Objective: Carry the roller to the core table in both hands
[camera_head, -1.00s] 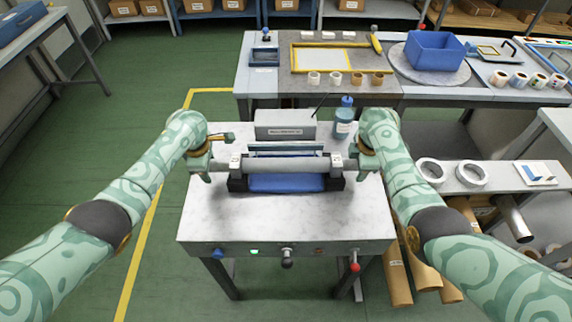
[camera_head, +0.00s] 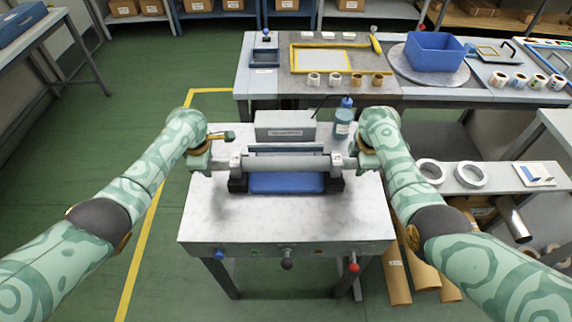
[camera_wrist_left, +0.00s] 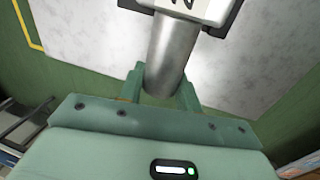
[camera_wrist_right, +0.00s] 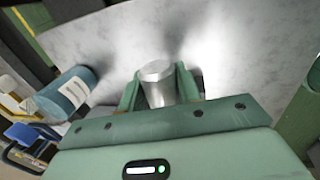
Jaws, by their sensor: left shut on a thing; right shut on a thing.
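The roller (camera_head: 285,163) is a grey metal cylinder lying level across a black cradle (camera_head: 238,184) on the marble-topped stand (camera_head: 290,222). A white block (camera_head: 235,163) sits near each end of it. My left gripper (camera_head: 203,161) is shut on the roller's left end. The left wrist view shows the roller (camera_wrist_left: 172,55) between both fingers (camera_wrist_left: 160,88). My right gripper (camera_head: 366,160) is shut on the right end. The right wrist view shows the roller's end (camera_wrist_right: 156,72) between the fingers. Whether the roller touches the cradle is unclear.
A blue pad (camera_head: 287,184) lies below the roller. A grey box (camera_head: 285,125) and a blue bottle (camera_head: 343,118) stand behind it. A long table (camera_head: 270,88) with several small rolls is at the back. A side bench (camera_head: 490,178) with white rings is at right. Green floor is clear at left.

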